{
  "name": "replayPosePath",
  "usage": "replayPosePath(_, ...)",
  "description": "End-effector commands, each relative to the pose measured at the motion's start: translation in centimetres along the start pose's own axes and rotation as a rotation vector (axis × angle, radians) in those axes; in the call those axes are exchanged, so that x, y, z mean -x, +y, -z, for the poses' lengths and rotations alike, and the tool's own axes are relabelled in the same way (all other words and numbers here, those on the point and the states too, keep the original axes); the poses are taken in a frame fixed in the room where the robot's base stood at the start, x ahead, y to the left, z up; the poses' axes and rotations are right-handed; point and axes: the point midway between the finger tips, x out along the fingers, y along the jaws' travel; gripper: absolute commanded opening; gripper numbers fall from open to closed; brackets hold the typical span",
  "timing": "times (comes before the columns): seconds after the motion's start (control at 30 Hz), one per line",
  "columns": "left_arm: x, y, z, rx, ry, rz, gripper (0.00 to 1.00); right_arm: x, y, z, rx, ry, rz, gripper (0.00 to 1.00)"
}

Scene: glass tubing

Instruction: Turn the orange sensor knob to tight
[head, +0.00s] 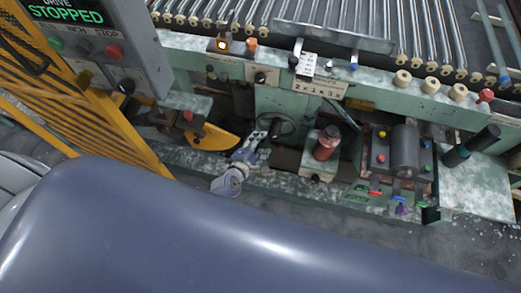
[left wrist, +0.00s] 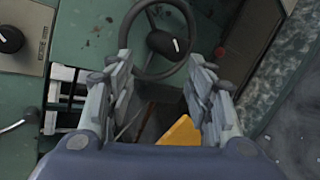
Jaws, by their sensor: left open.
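A small orange knob (head: 251,44) stands on the upper ledge of the green machine, just right of a glowing amber lamp (head: 222,45); I cannot read its setting. My left gripper (head: 262,138) is low in front of the machine, well below the orange knob. In the left wrist view its two fingers (left wrist: 161,62) are spread apart with nothing between them. A dark handwheel (left wrist: 160,38) lies beyond the fingertips; it also shows in the head view (head: 279,124). The orange knob is not seen in the left wrist view. My right gripper is not in view.
A control panel (head: 94,40) reading STOPPED stands at upper left above a yellow guard (head: 110,125). A red knob (head: 326,145) and a dark motor unit (head: 404,150) are right of the gripper. Rollers (head: 370,35) run along the top. My large arm link covers the foreground.

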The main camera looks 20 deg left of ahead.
Motion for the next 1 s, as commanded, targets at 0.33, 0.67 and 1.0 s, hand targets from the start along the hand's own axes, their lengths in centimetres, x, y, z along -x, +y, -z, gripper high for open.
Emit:
replayPosePath(0.33, 0.2, -1.5, 0.5, -0.066, 0.004, 0.031, 0.49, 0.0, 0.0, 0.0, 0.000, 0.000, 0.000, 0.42)
replayPosePath(0.67, 0.1, -1.5, 0.5, -0.064, 0.004, 0.030, 0.51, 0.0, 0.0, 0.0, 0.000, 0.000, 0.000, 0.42)
replayPosePath(1.0, 4.5, -16.1, 6.2, -0.695, -0.033, 0.359, 0.51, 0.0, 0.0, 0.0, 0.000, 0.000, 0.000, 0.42)
